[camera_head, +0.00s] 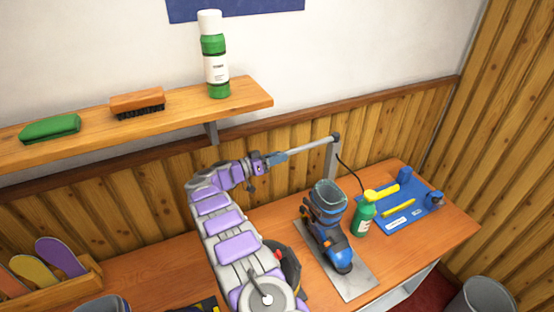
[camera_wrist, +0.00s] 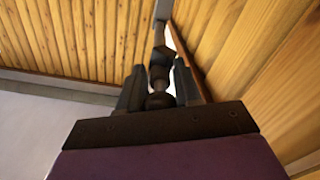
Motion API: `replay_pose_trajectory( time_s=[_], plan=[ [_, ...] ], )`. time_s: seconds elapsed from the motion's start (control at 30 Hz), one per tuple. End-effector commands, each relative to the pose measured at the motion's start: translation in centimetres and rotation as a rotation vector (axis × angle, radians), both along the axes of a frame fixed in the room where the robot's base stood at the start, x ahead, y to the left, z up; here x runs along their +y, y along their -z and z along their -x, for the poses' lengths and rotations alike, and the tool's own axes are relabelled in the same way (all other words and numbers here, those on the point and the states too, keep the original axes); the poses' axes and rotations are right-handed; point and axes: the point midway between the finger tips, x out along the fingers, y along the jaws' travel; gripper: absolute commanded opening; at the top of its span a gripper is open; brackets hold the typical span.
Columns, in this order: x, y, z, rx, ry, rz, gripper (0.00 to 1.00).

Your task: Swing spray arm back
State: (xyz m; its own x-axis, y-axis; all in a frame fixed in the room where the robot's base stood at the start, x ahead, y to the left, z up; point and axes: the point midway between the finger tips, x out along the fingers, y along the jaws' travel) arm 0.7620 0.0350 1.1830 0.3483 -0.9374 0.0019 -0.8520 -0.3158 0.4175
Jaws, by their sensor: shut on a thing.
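The spray arm (camera_head: 305,147) is a thin grey rod. It reaches left from the top of an upright post (camera_head: 331,158) at the back of the bench, above and behind the boot. My gripper (camera_head: 272,160) is at the rod's left end and shut on it. In the wrist view, my gripper's dark fingers (camera_wrist: 160,95) stand on both sides of a dark knob (camera_wrist: 160,101) at the spray arm's end. The rod runs away beyond the knob. A thin black hose (camera_head: 350,172) hangs from the post's top.
A blue and black boot (camera_head: 328,228) stands on a grey plate (camera_head: 352,279) on the wooden bench (camera_head: 440,230). A green spray bottle (camera_head: 363,219) and a blue mat (camera_head: 421,214) with yellow tools are to the right.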

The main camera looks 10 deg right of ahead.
Motion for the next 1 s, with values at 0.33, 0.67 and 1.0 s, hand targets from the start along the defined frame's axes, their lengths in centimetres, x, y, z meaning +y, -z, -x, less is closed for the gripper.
replay_pose_trajectory(
  time_s=[0.33, 0.67, 1.0],
  plan=[
    [0.20, 0.11, -0.03, 0.003, -0.001, -0.001, 0.00],
    [0.08, 0.01, -0.02, 0.000, 0.000, -0.001, 0.56],
    [0.34, -0.05, 0.11, -0.001, 0.000, -0.003, 0.57]
  ],
)
